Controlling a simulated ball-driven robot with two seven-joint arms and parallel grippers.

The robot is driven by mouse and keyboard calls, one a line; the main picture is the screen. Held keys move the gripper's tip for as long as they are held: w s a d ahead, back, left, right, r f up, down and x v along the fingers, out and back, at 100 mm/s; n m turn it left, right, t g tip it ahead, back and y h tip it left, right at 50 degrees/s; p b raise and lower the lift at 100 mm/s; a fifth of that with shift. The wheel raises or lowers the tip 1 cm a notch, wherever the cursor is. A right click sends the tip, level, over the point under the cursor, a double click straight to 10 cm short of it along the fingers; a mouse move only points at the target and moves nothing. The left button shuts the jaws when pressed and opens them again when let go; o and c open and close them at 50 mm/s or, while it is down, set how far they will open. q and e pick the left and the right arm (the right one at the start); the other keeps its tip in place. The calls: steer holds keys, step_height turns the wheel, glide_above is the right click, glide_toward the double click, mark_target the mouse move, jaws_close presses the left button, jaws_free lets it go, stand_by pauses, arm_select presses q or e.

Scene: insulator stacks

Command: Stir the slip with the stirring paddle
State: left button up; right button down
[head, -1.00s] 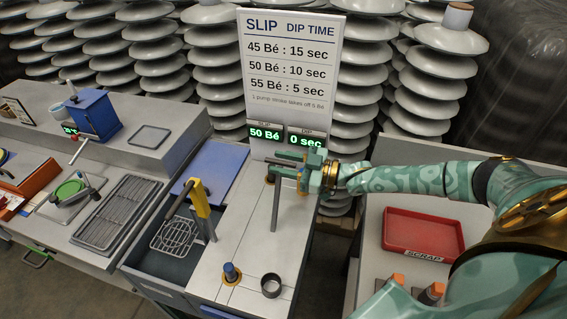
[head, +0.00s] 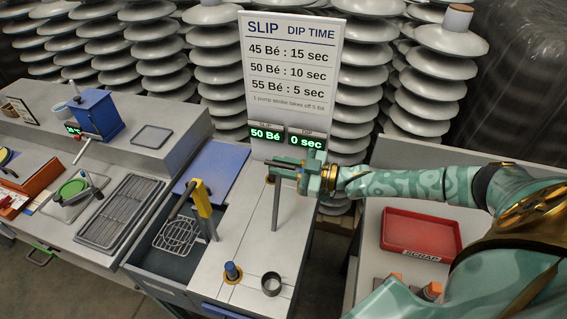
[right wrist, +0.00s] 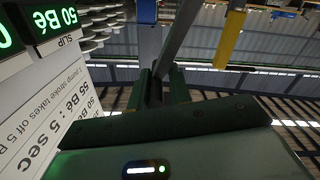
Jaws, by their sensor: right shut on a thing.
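My right gripper (head: 285,170) is shut on the grey stirring paddle (head: 276,205), which hangs down nearly upright below the fingers. Its lower end shows in front of the pale worktop, right of the tank; I cannot tell whether it touches. In the right wrist view the paddle's grey shaft (right wrist: 182,30) runs away from between the dark fingers (right wrist: 160,88). The dark open tank (head: 148,257) holds a wire basket (head: 176,234); I cannot make out the slip's surface. My left gripper is not in view.
A yellow-handled pump (head: 203,200) stands at the tank's right side, with a blue lid (head: 217,168) behind. A blue-topped peg (head: 232,270) and dark ring (head: 271,284) sit on the front worktop. The sign (head: 292,75) stands behind, and displays read 50 Bé and 0 sec.

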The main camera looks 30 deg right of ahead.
steer(key=s+a+n+p, duration=0.7)
steer(key=s+a+n, duration=0.1)
steer(key=a, duration=0.3)
steer(key=shift+s+f, duration=0.25)
steer(key=shift+s, duration=0.45)
steer(key=c, duration=1.5)
jaws_free()
steer(key=shift+d, duration=0.1)
steer(key=shift+o, duration=0.2)
steer(key=v, duration=1.6)
steer(key=shift+s, duration=0.15)
